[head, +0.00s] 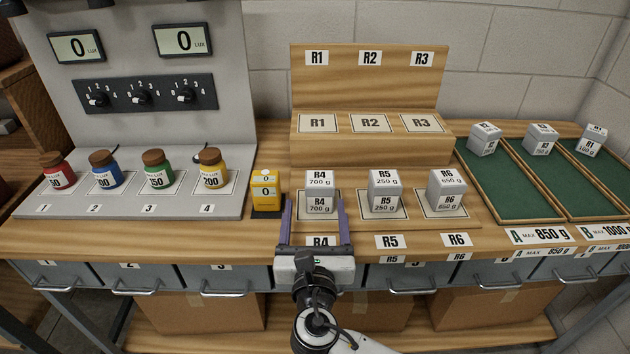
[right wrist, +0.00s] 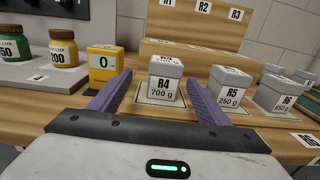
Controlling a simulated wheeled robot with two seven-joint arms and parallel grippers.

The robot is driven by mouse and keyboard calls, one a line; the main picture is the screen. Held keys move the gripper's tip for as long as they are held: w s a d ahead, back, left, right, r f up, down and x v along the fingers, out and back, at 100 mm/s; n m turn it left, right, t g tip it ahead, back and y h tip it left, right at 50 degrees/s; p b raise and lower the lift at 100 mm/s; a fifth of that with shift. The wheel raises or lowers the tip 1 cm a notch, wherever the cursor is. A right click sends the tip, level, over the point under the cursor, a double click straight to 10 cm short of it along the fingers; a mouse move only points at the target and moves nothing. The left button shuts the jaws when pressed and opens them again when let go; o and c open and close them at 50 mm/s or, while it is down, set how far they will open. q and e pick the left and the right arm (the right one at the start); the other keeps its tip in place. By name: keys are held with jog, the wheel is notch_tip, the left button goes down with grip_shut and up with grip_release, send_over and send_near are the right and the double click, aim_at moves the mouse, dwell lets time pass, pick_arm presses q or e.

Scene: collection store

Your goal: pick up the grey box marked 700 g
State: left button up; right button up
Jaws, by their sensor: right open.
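The grey box marked R4 700 g (head: 320,191) stands upright on its pad on the lower wooden step. My right gripper (head: 314,215) is open, its two purple fingers pointing at this box, one toward each side. In the right wrist view the box (right wrist: 165,82) shows between the open fingers (right wrist: 158,95), toward their far ends. I cannot tell how far the fingers reach past its front face. Nothing is held. My left gripper is not in view.
Close on the left stands a yellow meter (head: 265,190). To the right stand grey boxes R5 250 g (head: 384,190) and R6 650 g (head: 446,190). A taller wooden step (head: 375,150) rises behind. Green trays (head: 497,190) with more grey boxes lie further right.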

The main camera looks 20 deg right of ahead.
aim_at(320, 195)
jog(key=x, duration=0.3)
jog(key=shift+w+d+r, duration=0.1)
jog(key=shift+d, duration=0.15)
jog(key=x, duration=0.4)
jog(key=shift+w+d, duration=0.15)
jog(key=shift+d, duration=0.25)
jog(key=shift+w, duration=0.2)
jog(key=shift+c, duration=0.8)
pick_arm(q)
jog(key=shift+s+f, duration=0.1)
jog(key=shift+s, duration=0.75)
pick_arm(e)
jog(key=c, duration=1.1)
